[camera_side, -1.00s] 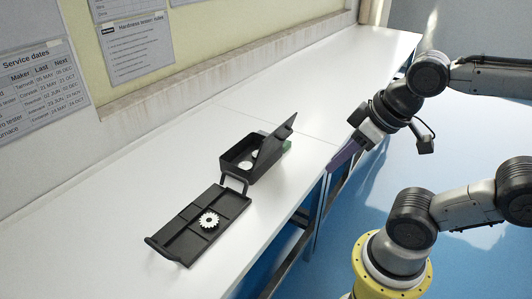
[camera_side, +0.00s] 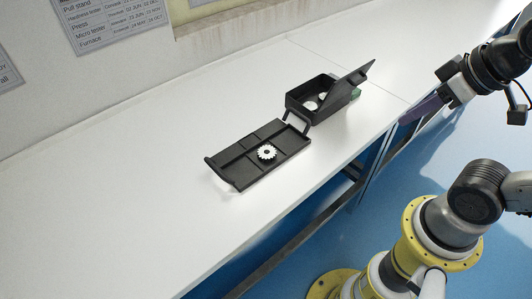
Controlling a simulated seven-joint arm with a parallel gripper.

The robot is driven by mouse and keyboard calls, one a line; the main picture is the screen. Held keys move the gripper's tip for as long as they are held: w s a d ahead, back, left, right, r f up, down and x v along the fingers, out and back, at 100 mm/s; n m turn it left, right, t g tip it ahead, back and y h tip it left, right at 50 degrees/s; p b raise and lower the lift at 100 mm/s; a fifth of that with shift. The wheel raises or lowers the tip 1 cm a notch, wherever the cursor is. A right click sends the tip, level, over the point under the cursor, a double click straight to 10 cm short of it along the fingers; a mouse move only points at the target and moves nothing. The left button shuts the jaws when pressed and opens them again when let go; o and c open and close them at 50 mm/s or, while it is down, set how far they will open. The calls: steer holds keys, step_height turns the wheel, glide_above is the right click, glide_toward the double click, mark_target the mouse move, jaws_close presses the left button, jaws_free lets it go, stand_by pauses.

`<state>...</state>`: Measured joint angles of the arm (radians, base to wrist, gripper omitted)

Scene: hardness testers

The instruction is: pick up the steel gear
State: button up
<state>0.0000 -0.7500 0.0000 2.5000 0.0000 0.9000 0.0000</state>
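The steel gear (camera_side: 267,152) is a small bright toothed disc with a dark centre hole. It lies flat in the black divided tray (camera_side: 236,173) on the white bench. My gripper (camera_side: 424,108), with purple fingers, is at the right, by the bench's front edge. It is well apart from the gear, beyond the black box. The fingers overlap in this view, so I cannot tell whether they are open or shut. No object shows between them.
A black box (camera_side: 307,105) with a raised, tilted lid (camera_side: 354,80) stands just beyond the tray, with pale round pieces inside. Something green shows beside it. The white bench (camera_side: 130,180) is clear to the left. A wall runs along the back.

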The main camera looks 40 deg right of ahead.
stand_by(0.3)
steer(key=o, duration=0.9)
